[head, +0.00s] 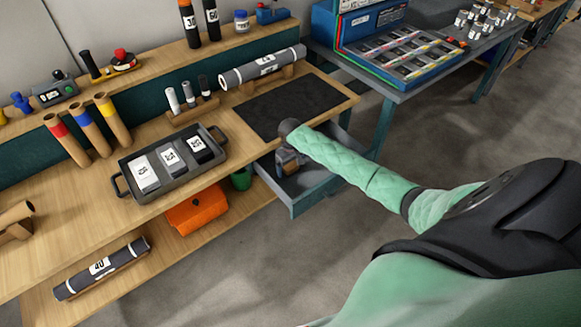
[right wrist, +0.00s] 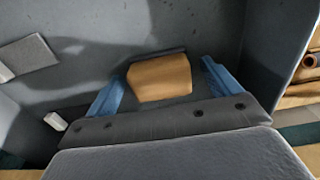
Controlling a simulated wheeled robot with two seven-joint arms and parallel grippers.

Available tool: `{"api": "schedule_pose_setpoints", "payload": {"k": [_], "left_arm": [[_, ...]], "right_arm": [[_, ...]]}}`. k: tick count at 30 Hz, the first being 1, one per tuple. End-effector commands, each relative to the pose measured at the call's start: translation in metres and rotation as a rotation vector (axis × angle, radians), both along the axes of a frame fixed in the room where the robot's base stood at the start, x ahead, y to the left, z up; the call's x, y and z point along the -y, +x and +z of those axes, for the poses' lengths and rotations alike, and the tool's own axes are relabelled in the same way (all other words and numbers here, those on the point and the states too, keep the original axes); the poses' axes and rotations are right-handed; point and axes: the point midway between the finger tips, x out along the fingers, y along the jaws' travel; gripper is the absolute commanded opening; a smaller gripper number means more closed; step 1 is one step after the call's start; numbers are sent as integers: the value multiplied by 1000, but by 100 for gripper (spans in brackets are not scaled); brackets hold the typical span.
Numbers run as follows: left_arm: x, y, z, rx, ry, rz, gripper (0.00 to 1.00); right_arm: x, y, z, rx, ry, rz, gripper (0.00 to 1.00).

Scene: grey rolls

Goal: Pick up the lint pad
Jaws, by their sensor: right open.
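In the right wrist view a tan block with a dark strip along its far edge (right wrist: 160,78) lies on the drawer floor; it looks like the lint pad. My right gripper (right wrist: 163,82) is open, with its blue fingers on either side of the block and gaps showing. In the head view my right gripper (head: 291,160) reaches down into the open grey drawer (head: 312,188) under the bench, and the wrist largely hides what lies there. My left gripper is not in view.
A flat grey piece (right wrist: 28,57) and a small white item (right wrist: 56,121) also lie in the drawer. Drawer walls rise around the gripper. Above are the bench's black mat (head: 290,103) and a grey roll (head: 262,67). An orange bag (head: 197,209) sits on the lower shelf.

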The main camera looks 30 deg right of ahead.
Motion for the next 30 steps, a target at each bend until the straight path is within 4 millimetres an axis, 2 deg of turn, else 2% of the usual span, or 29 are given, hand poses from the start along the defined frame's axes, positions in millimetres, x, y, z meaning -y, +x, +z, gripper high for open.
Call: {"api": "schedule_pose_setpoints", "payload": {"k": [7, 14, 15, 23, 27, 30], "left_arm": [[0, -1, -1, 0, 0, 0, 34], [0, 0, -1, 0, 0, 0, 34], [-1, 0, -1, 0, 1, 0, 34], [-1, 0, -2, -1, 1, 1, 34], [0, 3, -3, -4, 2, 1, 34], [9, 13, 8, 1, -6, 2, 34]], "right_arm": [[0, 0, -1, 1, 0, 0, 87], [0, 0, -1, 0, 0, 0, 42], [0, 0, -1, 0, 0, 0, 40], [0, 0, 0, 1, 0, 0, 40], [0, 1, 7, 3, 0, 1, 40], [0, 1, 17, 3, 1, 2, 40]]}}
